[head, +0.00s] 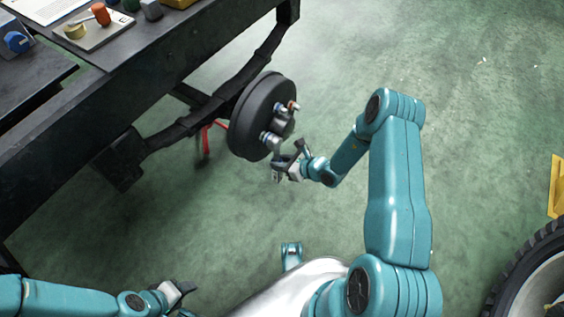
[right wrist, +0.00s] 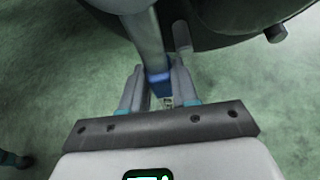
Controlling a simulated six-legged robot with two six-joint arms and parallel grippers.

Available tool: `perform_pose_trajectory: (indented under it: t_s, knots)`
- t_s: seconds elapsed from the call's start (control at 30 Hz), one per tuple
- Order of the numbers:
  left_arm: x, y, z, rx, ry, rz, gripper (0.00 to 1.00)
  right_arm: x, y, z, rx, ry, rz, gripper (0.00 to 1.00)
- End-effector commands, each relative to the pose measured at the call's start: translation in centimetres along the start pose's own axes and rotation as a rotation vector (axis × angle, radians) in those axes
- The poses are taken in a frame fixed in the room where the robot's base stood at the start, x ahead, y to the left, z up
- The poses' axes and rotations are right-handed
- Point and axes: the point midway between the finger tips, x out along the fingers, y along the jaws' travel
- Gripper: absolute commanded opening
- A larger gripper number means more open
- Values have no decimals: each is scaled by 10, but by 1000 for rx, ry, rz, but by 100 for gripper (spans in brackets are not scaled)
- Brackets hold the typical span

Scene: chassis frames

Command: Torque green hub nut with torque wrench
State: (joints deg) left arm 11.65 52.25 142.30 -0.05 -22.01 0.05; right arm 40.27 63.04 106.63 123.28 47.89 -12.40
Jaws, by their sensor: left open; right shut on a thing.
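The dark round hub (head: 258,112) sits at the end of the axle beam. Studs and nuts with orange and blue marks show on its face; I cannot pick out the green hub nut. My right gripper (head: 284,168) is just below and right of the hub, shut on a tool that I take to be the torque wrench. In the right wrist view the torque wrench (right wrist: 148,45) is a grey shaft with a blue band, running between the fingers towards the hub. I cannot tell whether it touches a nut. My left gripper (head: 178,292) is open and empty, low at left.
A dark chassis rail (head: 150,62) runs across the upper left. A tray (head: 98,32) with coloured parts lies on top. A red part (head: 205,138) is under the beam. A tyre (head: 525,268) stands at the lower right. The green floor is clear right of the hub.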

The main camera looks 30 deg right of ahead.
Motion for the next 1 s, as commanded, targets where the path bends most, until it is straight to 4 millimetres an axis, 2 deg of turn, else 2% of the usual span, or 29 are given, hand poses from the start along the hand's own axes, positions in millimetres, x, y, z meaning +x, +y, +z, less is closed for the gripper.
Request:
perform_pose_trajectory:
  t_s: [1.0]
  knots:
    - [1,0,0,0,0,0,54,6,0,4,-2,-2,0,0]
